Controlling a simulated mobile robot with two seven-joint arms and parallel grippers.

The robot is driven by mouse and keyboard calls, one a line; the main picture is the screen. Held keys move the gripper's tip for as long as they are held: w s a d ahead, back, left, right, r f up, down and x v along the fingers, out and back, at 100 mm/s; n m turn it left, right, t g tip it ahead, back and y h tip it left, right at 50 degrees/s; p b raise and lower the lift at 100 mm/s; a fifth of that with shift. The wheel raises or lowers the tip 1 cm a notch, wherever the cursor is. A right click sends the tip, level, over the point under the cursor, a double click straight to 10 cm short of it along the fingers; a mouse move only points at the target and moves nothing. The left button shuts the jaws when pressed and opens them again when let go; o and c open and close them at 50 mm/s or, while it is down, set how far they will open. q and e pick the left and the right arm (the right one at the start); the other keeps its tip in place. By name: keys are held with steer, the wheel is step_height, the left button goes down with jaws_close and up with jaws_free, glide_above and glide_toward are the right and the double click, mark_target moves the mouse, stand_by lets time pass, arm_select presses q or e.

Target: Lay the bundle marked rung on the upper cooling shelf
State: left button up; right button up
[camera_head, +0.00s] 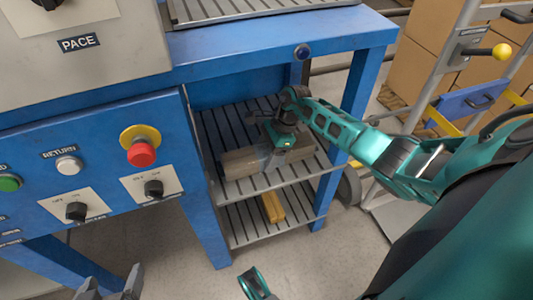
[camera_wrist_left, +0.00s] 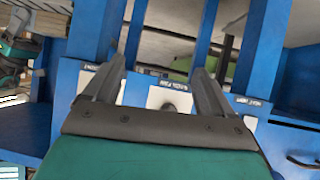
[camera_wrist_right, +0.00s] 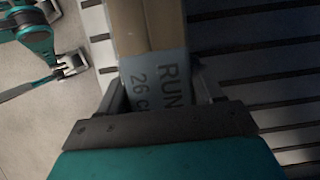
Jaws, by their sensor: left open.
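The wooden bundle (camera_head: 240,163) lies along the upper cooling shelf (camera_head: 218,127), near its front edge. A grey-blue band around it reads "RUN" and "26 c" in the right wrist view (camera_wrist_right: 155,92); the rest of the text is cut off. My right gripper (camera_head: 275,158) is over the bundle's middle, its fingers shut on either side of the band. The bundle looks level with the slats; I cannot tell whether it bears fully on them. My left gripper (camera_head: 110,285) is open and empty, low at the front left; its fingers also show in the left wrist view (camera_wrist_left: 160,75).
A lower slatted shelf (camera_head: 245,222) holds a yellowish wood piece (camera_head: 272,207). Blue frame posts flank the shelves. A control panel with a red button (camera_head: 141,154) stands left. Cartons (camera_head: 425,70) and a trolley with a yellow knob (camera_head: 502,52) stand right.

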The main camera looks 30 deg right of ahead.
mark_target(269, 149)
steer(key=o, duration=0.4)
steer(key=shift+r, duration=0.15)
steer(key=p+v, duration=0.2)
steer(key=v, duration=0.5)
steer(key=shift+d+r+p, duration=0.1)
steer(key=shift+r+p, duration=0.2)
arm_select(q)
steer(key=shift+s+a+r+y, duration=0.25)
steer(key=shift+a+r+y, duration=0.05)
steer(key=shift+a+r, duration=0.15)
steer(key=shift+d, duration=0.1)
arm_select(e)
steer(key=shift+s, duration=0.1)
